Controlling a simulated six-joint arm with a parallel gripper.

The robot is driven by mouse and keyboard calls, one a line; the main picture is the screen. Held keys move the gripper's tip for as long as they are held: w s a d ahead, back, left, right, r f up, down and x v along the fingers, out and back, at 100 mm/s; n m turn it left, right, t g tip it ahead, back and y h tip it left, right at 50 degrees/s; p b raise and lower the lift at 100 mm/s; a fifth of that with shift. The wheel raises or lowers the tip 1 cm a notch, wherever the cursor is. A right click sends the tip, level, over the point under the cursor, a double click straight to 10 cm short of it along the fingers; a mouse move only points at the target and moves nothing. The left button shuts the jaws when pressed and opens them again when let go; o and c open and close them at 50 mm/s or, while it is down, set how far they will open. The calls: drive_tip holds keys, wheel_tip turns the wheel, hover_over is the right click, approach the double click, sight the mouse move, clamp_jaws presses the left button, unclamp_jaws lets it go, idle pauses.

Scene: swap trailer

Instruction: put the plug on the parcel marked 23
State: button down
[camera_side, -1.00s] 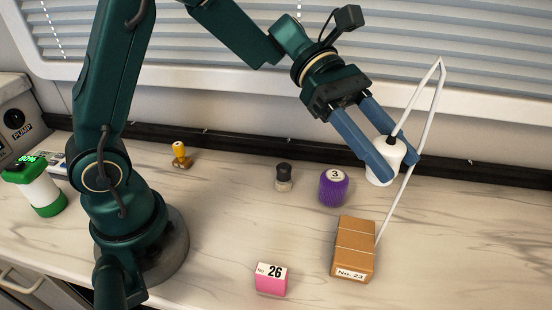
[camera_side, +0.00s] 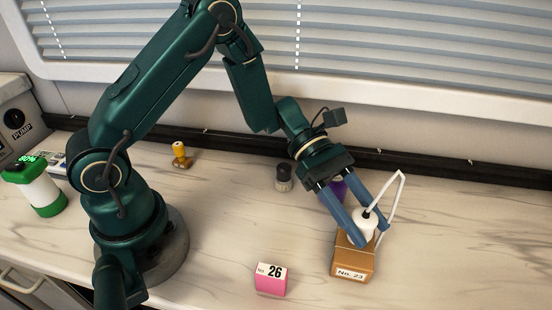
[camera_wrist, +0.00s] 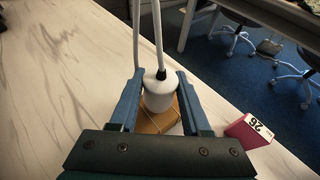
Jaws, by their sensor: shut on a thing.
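The plug (camera_side: 366,222) is white with a dark collar and a white cord. My gripper (camera_side: 366,236) is shut on it, one blue finger on each side. The parcel (camera_side: 353,262) is a brown box with string and a label reading No. 23. In the side view the plug is at the top of the parcel; I cannot tell whether it touches. In the wrist view the plug (camera_wrist: 159,92) is between my fingers, with the brown parcel (camera_wrist: 158,122) below it, partly hidden.
A pink block marked 26 (camera_side: 271,280) stands left of the parcel. A purple item (camera_side: 338,188) is mostly hidden behind my gripper. A small dark-topped bottle (camera_side: 283,177) and a yellow stamp (camera_side: 181,155) stand farther back. The counter right of the parcel is clear.

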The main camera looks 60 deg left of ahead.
drive_tip(key=shift+f, duration=0.4)
drive_tip(key=shift+c, duration=1.8)
unclamp_jaws()
drive_tip(key=shift+r, duration=0.1)
